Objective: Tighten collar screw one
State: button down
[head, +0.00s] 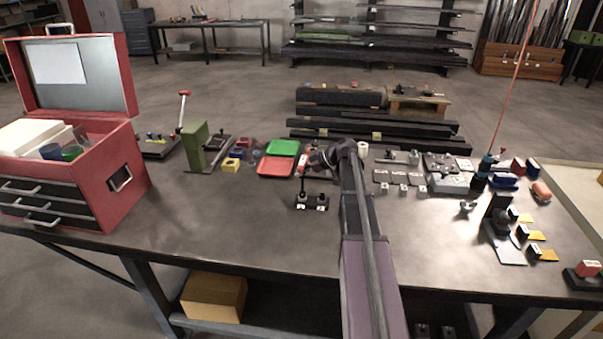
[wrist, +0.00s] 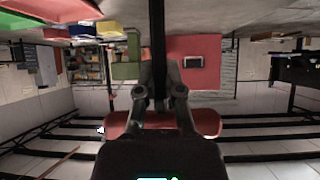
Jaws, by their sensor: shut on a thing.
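My gripper (head: 312,163) is shut on a red-handled tool (head: 303,162) above the middle of the bench. In the wrist view, the tool's red crossbar (wrist: 208,122) lies across behind the fingers of my gripper (wrist: 160,95). A dark shaft (wrist: 157,45) runs from the fingers toward the bench top. A small black stand (head: 312,201) with upright posts sits on the bench just below my gripper. I cannot tell whether the tool touches it. No collar screw can be made out clearly; the parts are too small, and my gripper partly covers this area.
A red toolbox (head: 126,178) stands at the left, with a green block (head: 195,146) nearer the middle. Green (head: 283,147) and red (head: 276,166) trays lie behind the stand. Small parts and fixtures crowd the right side. The front left of the bench (head: 215,225) is clear.

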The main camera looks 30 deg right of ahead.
jog(key=shift+f+b, duration=1.15)
jog(key=shift+f, duration=0.05)
dwell(0.7)
jog(key=shift+s+a+m+t+h, duration=0.1)
jog(key=shift+m+t+h, duration=0.2)
jog(key=shift+m+t, duration=0.4)
jog(key=shift+m, duration=0.2)
jog(key=shift+h, duration=0.4)
